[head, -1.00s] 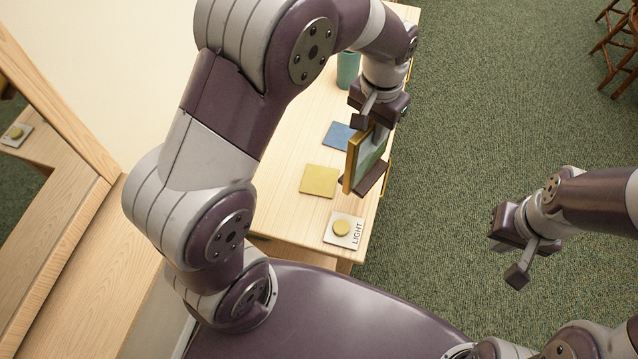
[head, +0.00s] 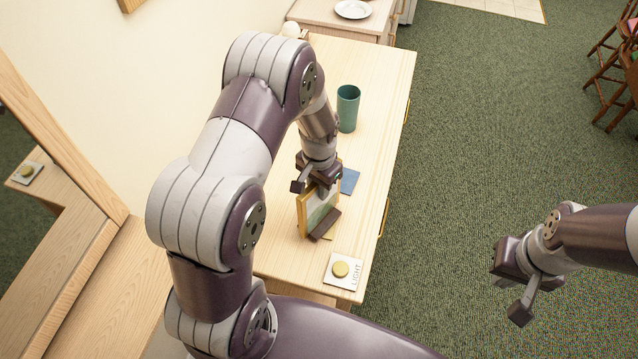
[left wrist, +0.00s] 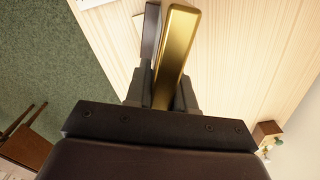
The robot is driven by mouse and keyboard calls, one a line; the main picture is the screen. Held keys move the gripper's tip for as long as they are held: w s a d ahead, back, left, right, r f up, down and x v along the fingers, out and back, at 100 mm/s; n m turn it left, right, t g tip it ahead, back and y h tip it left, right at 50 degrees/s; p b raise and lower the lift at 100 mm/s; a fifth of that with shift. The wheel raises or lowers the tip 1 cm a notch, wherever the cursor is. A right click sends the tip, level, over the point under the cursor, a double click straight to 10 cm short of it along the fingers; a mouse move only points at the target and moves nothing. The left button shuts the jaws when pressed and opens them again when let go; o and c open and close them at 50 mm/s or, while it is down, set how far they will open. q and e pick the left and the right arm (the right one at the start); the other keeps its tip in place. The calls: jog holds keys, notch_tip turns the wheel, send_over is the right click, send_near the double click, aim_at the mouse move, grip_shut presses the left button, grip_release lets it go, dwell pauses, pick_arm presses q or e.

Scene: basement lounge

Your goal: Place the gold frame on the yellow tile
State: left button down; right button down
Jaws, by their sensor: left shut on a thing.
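The gold frame (head: 305,219) stands upright, tilted slightly, with its picture side to the right in the head view. My left gripper (head: 318,192) is shut on the frame's top edge. The left wrist view also shows the gold edge (left wrist: 177,55) between the fingers, with a dark piece beside it. The yellow tile (head: 329,236) is almost wholly hidden behind the frame; only a small yellow patch shows at the frame's foot. I cannot tell whether the frame touches it. My right gripper (head: 515,287) is open and empty over the carpet at right.
A blue tile (head: 349,181) lies just behind the frame. A teal cup (head: 348,108) stands further back on the wooden table (head: 385,100). A LIGHT button pad (head: 342,271) is near the front edge. A plate (head: 353,9) sits on a far counter.

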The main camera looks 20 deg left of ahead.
pick_arm(q)
jog(key=shift+f, duration=0.15)
jog(key=c, duration=1)
grip_release()
jog(key=shift+o, duration=0.2)
